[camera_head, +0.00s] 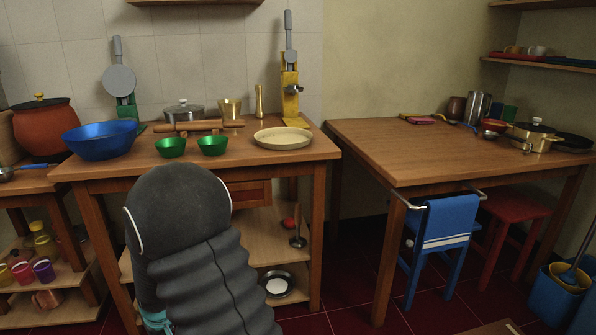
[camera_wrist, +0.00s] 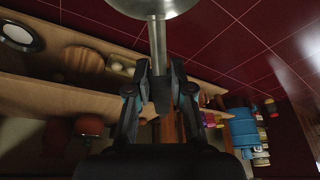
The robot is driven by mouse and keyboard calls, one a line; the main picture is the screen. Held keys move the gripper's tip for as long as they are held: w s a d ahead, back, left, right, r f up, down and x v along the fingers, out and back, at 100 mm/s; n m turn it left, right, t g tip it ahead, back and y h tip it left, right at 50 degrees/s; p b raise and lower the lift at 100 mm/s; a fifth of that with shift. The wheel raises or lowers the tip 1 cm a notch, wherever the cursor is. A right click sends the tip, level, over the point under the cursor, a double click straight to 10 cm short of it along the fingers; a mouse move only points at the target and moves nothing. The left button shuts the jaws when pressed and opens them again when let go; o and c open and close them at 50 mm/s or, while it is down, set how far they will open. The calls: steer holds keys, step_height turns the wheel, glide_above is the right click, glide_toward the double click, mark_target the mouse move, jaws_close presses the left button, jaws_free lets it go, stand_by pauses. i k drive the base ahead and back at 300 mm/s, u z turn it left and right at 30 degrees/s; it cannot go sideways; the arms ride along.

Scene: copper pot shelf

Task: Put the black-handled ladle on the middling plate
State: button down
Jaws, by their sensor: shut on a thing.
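My gripper (camera_wrist: 158,90) is shut on the ladle (camera_wrist: 157,45) in the wrist view. The ladle's dark grip is between the fingers, and its metal shaft runs up the picture to a round metal bowl, cut off by the top edge. In the head view my arm hides the gripper and the ladle. A pale round plate (camera_head: 283,138) lies on the right part of the left wooden table. A metal dish with a white middle (camera_head: 277,285) sits on that table's low shelf. I cannot tell which is the middling plate. The gripper is apart from both.
The left table (camera_head: 240,156) also holds a blue bowl (camera_head: 101,139), two green bowls (camera_head: 212,145), a rolling pin (camera_head: 198,126) and a lidded pot (camera_head: 184,111). The right table (camera_head: 420,150) is mostly clear.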

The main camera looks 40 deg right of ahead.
mark_target(281, 139)
steer(key=k, duration=0.8)
steer(key=z, duration=1.55)
steer(key=i, duration=0.95)
